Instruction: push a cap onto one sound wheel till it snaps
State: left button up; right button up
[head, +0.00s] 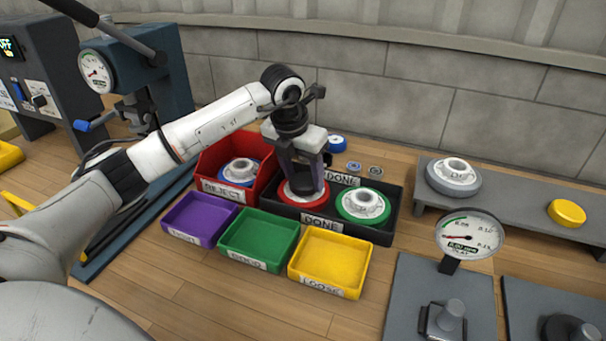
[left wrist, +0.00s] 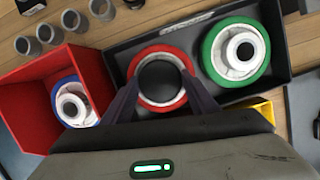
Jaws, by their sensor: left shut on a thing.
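A red-rimmed wheel (head: 303,196) with a white face is in the black DONE tray (head: 392,213); it also shows in the left wrist view (left wrist: 178,101). My left gripper (head: 308,186) points down over it. Its fingers close on a dark round piece (left wrist: 160,80) at the wheel's centre. I cannot tell whether this piece is a cap or the wheel's hub, nor whether the wheel rests on the tray floor. A green-rimmed wheel (head: 362,205) lies beside it. A yellow cap (head: 566,213) sits on the grey shelf (head: 519,213). My right gripper is not in view.
A red REJECT bin (head: 213,163) holds a blue-rimmed wheel (head: 240,172). Purple (head: 200,218), green (head: 259,238) and yellow (head: 329,260) bins stand in front. A grey wheel (head: 454,177) is on the shelf. A dial gauge (head: 469,236) stands at the right, a press (head: 140,85) at the left.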

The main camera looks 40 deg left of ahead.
pick_arm(q)
jog(key=shift+f, duration=0.15)
jog(key=o, duration=1.1)
jog(key=shift+f, duration=0.1)
jog(key=v, duration=1)
jog(key=shift+r, duration=0.25)
